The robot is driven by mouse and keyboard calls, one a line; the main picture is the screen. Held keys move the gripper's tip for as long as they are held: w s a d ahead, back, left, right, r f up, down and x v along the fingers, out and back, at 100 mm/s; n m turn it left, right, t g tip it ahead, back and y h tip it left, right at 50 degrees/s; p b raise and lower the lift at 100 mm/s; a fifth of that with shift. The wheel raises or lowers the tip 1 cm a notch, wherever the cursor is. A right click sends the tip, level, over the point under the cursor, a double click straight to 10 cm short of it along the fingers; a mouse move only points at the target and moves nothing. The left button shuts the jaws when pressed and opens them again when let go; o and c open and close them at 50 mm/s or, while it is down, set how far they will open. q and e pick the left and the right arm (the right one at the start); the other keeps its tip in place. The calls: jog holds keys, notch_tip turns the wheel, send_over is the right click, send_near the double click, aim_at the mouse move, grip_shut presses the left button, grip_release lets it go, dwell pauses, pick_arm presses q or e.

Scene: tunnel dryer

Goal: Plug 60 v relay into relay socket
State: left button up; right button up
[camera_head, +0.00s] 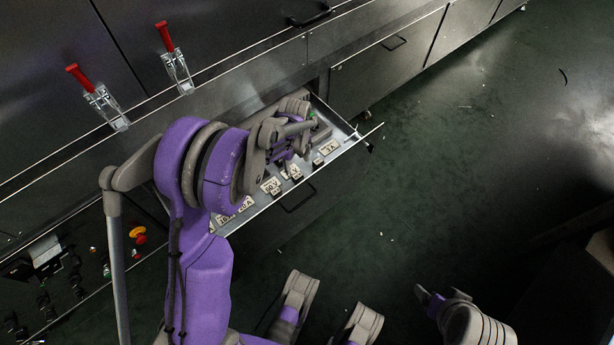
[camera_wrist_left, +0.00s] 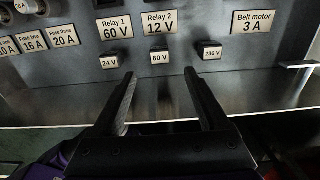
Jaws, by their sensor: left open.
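The 60 V relay (camera_wrist_left: 160,57) is a small dark block with a pale "60 V" label, in the drawer in the left wrist view. My left gripper (camera_wrist_left: 158,76) is open. Its fingertips are either side of the relay's line and just short of it; nothing is held. In the head view my left gripper (camera_head: 286,156) is over the drawer, partly hidden by its own arm. A "Relay 1 60 V" plate (camera_wrist_left: 115,28) is beyond the relays. No relay socket shows clearly. My right gripper (camera_head: 436,296) is low at right; its jaw state is unclear.
A 24 V relay (camera_wrist_left: 109,62) and a 230 V relay (camera_wrist_left: 209,51) flank the 60 V one. "Relay 2 12 V" (camera_wrist_left: 159,23) and "Belt motor 3 A" (camera_wrist_left: 253,22) plates are behind.

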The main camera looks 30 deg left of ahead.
aim_at(298, 176)
pick_arm(q)
notch_tip(298, 176, down, 4)
jog(key=shift+a+f+b, duration=0.1)
jog(key=shift+f+b, duration=0.05)
jog(key=shift+b, duration=0.4)
notch_tip(298, 176, down, 6)
jog(key=shift+b, duration=1.1)
grip_shut()
